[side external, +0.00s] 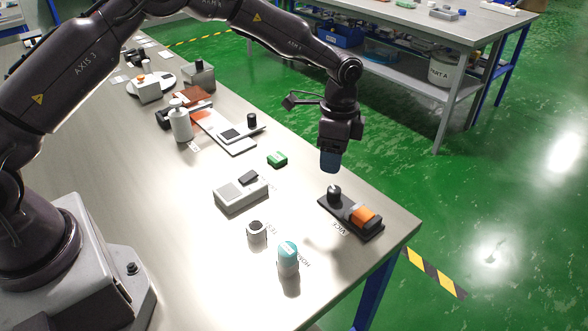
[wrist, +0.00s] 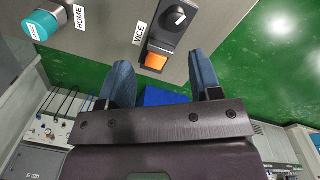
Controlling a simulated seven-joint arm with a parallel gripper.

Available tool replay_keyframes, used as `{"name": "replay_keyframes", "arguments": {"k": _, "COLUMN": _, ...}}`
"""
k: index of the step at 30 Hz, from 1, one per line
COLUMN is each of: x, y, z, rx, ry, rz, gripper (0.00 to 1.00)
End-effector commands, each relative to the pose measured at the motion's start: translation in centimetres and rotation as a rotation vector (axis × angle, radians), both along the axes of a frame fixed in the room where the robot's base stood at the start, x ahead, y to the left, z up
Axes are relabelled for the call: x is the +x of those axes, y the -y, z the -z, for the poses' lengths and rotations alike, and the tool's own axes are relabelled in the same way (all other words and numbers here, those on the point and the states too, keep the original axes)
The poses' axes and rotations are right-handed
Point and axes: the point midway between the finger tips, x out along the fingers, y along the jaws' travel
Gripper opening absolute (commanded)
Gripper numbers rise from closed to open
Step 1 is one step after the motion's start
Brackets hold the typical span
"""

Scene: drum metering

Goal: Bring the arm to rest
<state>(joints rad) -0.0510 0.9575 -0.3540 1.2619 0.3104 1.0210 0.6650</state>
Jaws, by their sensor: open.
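My gripper (side external: 330,168) hangs pointing down above the table's right end, clear of everything beneath it. Its two blue fingers stand apart with nothing between them in the wrist view (wrist: 160,60). Below it in the side view is the dark vice (side external: 342,207) with a black knob and an orange part (side external: 363,215). The vice also shows in the wrist view (wrist: 172,25), beyond the fingertips, with a VICE label beside it. The teal-topped cylinder (side external: 288,260) stands upright near the front edge by the HOME label; it shows at the upper left in the wrist view (wrist: 45,24).
A small grey cylinder (side external: 257,232), a grey box device (side external: 241,192) and a green block (side external: 277,159) stand left of the vice. The air around my gripper is free.

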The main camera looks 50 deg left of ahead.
Motion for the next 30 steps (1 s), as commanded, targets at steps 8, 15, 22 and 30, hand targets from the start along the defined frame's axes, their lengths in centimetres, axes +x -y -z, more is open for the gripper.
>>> {"name": "replay_keyframes", "arguments": {"k": 8, "x": -6.2, "y": -1.7, "z": -5.3, "rx": 0.052, "ry": -0.009, "rz": -0.288, "gripper": 0.58}}
{"name": "replay_keyframes", "arguments": {"k": 15, "x": -12.8, "y": -4.2, "z": -12.3, "rx": 0.072, "ry": 0.078, "rz": -0.558, "gripper": 0.58}}
{"name": "replay_keyframes", "arguments": {"k": 22, "x": -20.4, "y": -6.4, "z": -17.1, "rx": 0.026, "ry": 0.190, "rz": -0.803, "gripper": 0.58}}
{"name": "replay_keyframes", "arguments": {"k": 30, "x": -28.1, "y": -7.9, "z": -19.8, "rx": -0.104, "ry": 0.334, "rz": -0.980, "gripper": 0.58}}
